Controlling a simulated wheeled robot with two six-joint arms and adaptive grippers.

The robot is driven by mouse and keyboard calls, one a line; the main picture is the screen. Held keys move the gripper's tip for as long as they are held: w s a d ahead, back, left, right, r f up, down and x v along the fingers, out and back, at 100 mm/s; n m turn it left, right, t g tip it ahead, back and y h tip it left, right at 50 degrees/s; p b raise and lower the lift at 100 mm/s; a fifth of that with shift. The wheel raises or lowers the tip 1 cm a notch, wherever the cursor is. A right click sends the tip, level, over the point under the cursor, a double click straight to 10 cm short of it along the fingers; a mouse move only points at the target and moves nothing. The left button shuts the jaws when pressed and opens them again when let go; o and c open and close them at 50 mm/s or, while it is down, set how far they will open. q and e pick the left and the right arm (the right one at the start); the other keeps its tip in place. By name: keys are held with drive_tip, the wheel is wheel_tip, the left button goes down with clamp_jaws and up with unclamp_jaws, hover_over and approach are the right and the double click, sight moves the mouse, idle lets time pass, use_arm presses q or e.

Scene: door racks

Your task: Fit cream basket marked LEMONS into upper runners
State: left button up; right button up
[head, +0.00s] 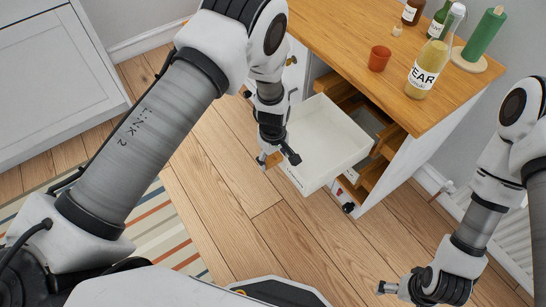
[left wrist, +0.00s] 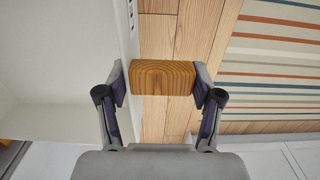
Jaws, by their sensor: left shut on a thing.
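The cream basket (head: 325,135) is an empty, open-topped tray in front of the cabinet's open bay. Its far end is close to the wooden runners (head: 372,177); I cannot tell whether it touches them. My left gripper (head: 276,160) is shut on the wooden handle at the basket's front. In the left wrist view the handle (left wrist: 163,77) sits between both fingertips, with the cream basket wall (left wrist: 60,65) to the left. The LEMONS marking is not readable. My right gripper (head: 388,288) is low at the right, away from the basket; its fingers are too small to judge.
The wooden-topped cabinet (head: 335,30) carries a red cup (head: 379,58), a bottle of pale yellow contents (head: 430,65), a green roll on a stand (head: 484,38) and small bottles. A striped rug (head: 165,235) lies at the left. The floor before the cabinet is clear.

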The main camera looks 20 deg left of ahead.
use_arm(q)
drive_tip(key=shift+w+d, duration=0.2)
drive_tip(key=shift+w, duration=0.05)
idle(1.8)
drive_tip(key=shift+f, duration=0.1)
idle(0.4)
drive_tip(key=shift+r+p, duration=0.2)
drive_tip(key=shift+p, duration=0.2)
idle(2.3)
